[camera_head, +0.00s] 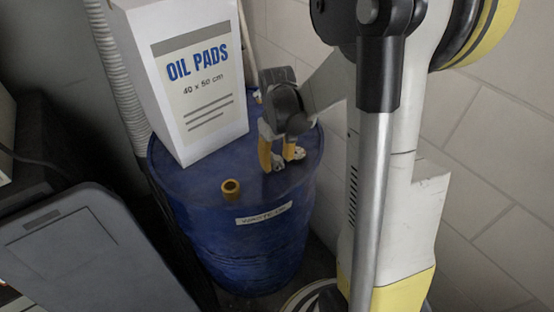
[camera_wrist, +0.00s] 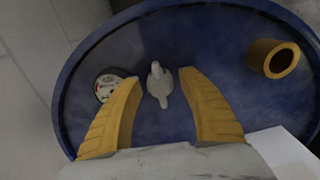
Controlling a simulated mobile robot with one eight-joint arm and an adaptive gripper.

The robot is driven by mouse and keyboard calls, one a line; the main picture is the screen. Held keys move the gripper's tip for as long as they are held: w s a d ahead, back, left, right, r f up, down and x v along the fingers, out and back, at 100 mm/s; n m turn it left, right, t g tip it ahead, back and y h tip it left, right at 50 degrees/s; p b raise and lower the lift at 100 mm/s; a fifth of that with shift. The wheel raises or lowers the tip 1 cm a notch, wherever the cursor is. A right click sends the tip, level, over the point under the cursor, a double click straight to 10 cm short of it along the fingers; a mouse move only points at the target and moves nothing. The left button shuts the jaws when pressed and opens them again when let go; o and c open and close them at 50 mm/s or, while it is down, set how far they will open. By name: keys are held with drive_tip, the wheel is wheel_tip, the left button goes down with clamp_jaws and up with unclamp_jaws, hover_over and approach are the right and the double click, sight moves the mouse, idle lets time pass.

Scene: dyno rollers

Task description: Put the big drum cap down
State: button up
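A pale grey cap with an upright wing-like grip (camera_wrist: 159,86) shows in the wrist view over the blue drum's top, between my two yellow fingers. My gripper (camera_head: 281,160) points down at the right part of the drum lid. In the wrist view its fingers (camera_wrist: 158,79) stand apart, with a gap on each side of the cap, so it is open. The cap appears to lie on the lid; its underside is hidden. The blue drum (camera_head: 245,240) stands upright with a "waste oil" label. Its open brass-coloured neck (camera_head: 230,188) sticks up near the front edge, also in the wrist view (camera_wrist: 274,59).
A white "OIL PADS" box (camera_head: 190,85) stands on the drum's left part. A small round gauge (camera_wrist: 110,87) sits on the lid beside my left-hand finger. A grey lidded bin (camera_head: 85,255) is at the left front. A block wall (camera_head: 500,150) is at the right.

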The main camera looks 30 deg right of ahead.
sight(277, 158)
drive_tip(key=shift+r, duration=0.1)
wheel_tip(277, 158, up, 12)
drive_tip(key=p, duration=0.5)
drive_tip(key=s+a+r+t, duration=0.7)
drive_tip(key=s+a, duration=0.3)
drive_tip(key=a, duration=0.3)
drive_tip(key=shift+s+a+r, duration=0.15)
drive_tip(key=shift+s+a, duration=0.1)
drive_tip(key=shift+s, duration=0.15)
